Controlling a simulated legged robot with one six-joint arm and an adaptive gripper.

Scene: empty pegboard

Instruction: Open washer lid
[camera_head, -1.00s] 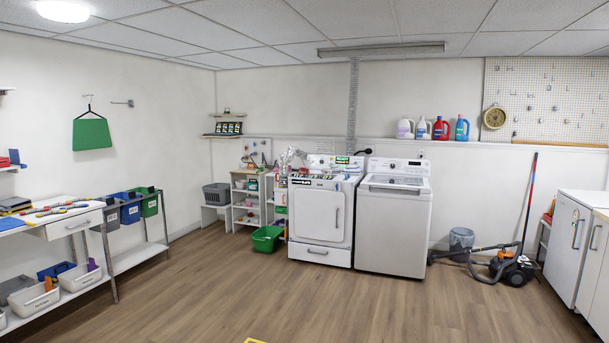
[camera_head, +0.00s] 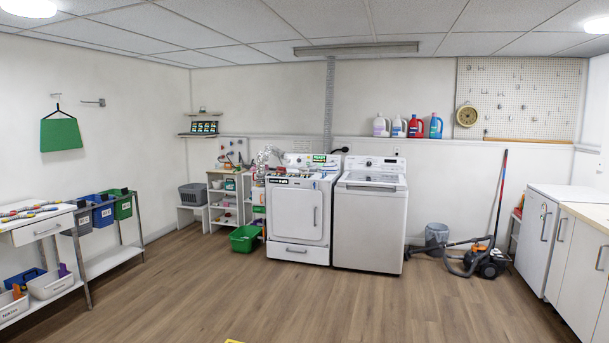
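The washer (camera_head: 369,225) is a white top-loading machine against the back wall, right of the picture's middle. Its lid (camera_head: 371,181) is on the top and looks shut. A control panel with a dial and buttons (camera_head: 376,163) rises behind the lid. My gripper is not in view. Only a small yellow piece shows at the bottom edge, and I cannot tell what it is.
A white dryer (camera_head: 299,212) stands directly left of the washer. A vacuum cleaner (camera_head: 489,262) and a grey bin (camera_head: 437,237) are right of it. White cabinets (camera_head: 567,245) line the right, a bench (camera_head: 45,232) the left. The wooden floor (camera_head: 300,300) ahead is clear.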

